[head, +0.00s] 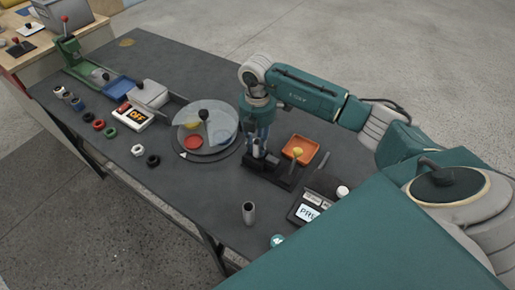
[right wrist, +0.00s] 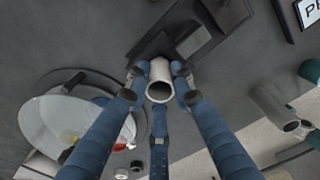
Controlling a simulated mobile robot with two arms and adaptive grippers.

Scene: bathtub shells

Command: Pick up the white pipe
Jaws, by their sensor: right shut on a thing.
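The white pipe (right wrist: 160,76) is a short pale tube between the fingers of my right gripper (right wrist: 160,90) in the right wrist view, its open end facing the camera. In the head view my right gripper (head: 258,138) points down at mid-table, and the fingers partly hide the pipe. The gripper is shut on the pipe, over or beside a black block-like fixture (head: 268,168). I cannot tell whether the pipe still touches this fixture. A second, greyer pipe (head: 248,213) stands upright on the table near the front edge. My left gripper is out of view.
A round dish with a clear cover (head: 207,125) stands just left of the gripper. An orange tray (head: 300,150) lies to its right, and a display box (head: 305,209) sits nearer the front. Several coloured rings lie at left. Bare table (head: 190,195) shows at front left.

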